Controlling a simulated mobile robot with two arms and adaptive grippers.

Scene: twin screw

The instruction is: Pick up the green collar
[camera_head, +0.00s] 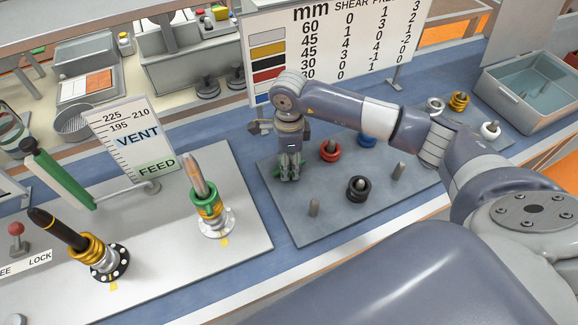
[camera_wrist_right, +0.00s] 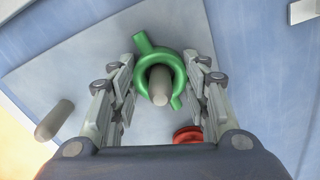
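The green collar (camera_wrist_right: 172,58) shows in the right wrist view as a ring with two tabs, sitting around a grey peg (camera_wrist_right: 159,86) on the grey plate. In the head view the collar is mostly hidden behind my right gripper (camera_head: 289,177); only small green bits show beside the fingers. My right gripper points down over the collar. In the right wrist view its two fingers (camera_wrist_right: 162,72) stand spread, one on each side of the ring, with nothing clearly gripped. My left gripper is not in view.
The grey plate (camera_head: 300,230) also carries a red collar (camera_head: 330,151), a black collar (camera_head: 358,189), a blue collar (camera_head: 367,140) and bare pegs. A light panel (camera_head: 245,245) at left holds two shafts with gold and green collars. A sign board (camera_head: 345,40) stands behind, a bin (camera_head: 535,90) at right.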

